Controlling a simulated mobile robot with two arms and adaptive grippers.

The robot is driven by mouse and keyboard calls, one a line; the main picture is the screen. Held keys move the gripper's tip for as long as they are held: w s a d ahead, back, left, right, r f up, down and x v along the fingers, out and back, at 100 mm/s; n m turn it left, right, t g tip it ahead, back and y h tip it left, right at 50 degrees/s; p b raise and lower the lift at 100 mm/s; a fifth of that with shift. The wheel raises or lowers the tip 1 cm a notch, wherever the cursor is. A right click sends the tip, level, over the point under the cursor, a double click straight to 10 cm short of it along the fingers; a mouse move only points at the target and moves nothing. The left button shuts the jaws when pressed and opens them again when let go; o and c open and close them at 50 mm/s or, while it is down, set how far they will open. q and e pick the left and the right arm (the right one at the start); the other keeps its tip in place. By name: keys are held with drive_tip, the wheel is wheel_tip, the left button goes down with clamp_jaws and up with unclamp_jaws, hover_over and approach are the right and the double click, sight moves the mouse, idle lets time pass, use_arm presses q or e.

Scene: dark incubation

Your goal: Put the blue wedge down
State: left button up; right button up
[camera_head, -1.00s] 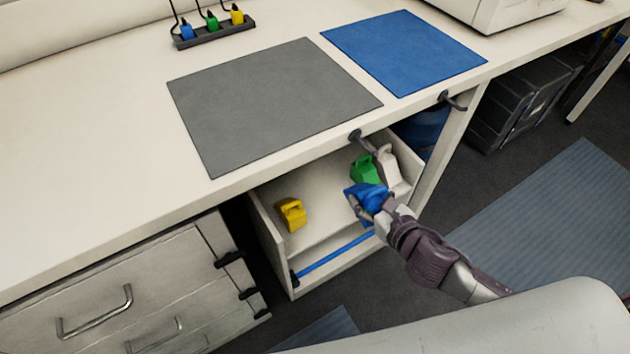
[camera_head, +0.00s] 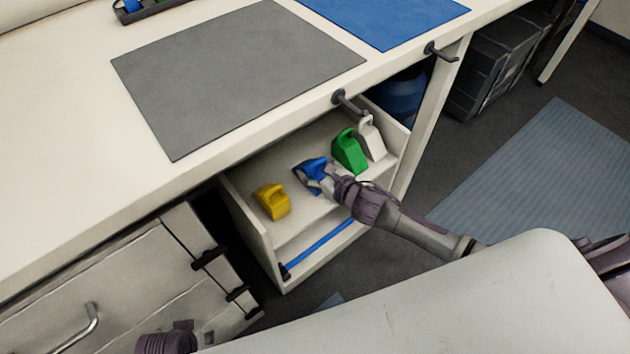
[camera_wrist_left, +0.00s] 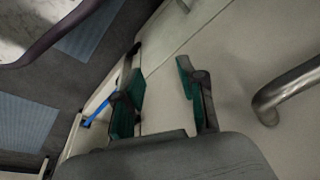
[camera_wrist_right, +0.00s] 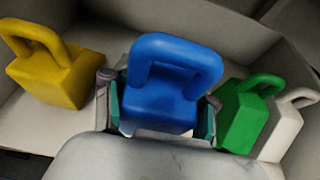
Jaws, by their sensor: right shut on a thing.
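The blue wedge (camera_head: 311,172) is in the open drawer (camera_head: 262,232), between the yellow wedge and the green wedge. My right gripper (camera_head: 322,182) is shut on it. The right wrist view shows the blue wedge (camera_wrist_right: 165,95) upright, handle up, with a finger of my right gripper (camera_wrist_right: 160,122) on each side. I cannot tell whether its base touches the drawer floor. My left gripper (camera_wrist_left: 160,100) is open and empty, in front of pale cabinet fronts.
The yellow wedge (camera_head: 272,202) stands to the left in the drawer. The green wedge (camera_head: 349,151) and white wedge (camera_head: 371,139) stand to the right. The counter above holds a grey mat (camera_head: 238,75) and a blue mat (camera_head: 385,18). A drawer handle (camera_wrist_left: 285,95) is near my left gripper.

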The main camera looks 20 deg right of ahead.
wheel_tip(320, 180, down, 3)
drive_tip(key=shift+s+f+b, duration=0.1)
drive_tip(key=shift+f+b, duration=0.1)
drive_tip(key=shift+b, duration=0.5)
use_arm(q)
drive_tip(key=shift+w+v, duration=0.2)
drive_tip(key=shift+v, duration=0.65)
drive_tip(key=shift+w+v, duration=0.2)
drive_tip(key=shift+v, duration=0.7)
drive_tip(key=shift+w+v, duration=0.25)
drive_tip(key=shift+v, duration=0.6)
use_arm(e)
drive_tip(key=shift+f, duration=0.15)
use_arm(q)
drive_tip(key=shift+r, duration=0.25)
use_arm(e)
drive_tip(key=shift+f, duration=0.1)
use_arm(q)
drive_tip(key=shift+r, duration=0.2)
use_arm(e)
drive_tip(key=o, duration=1.4)
use_arm(q)
drive_tip(key=shift+r, duration=0.1)
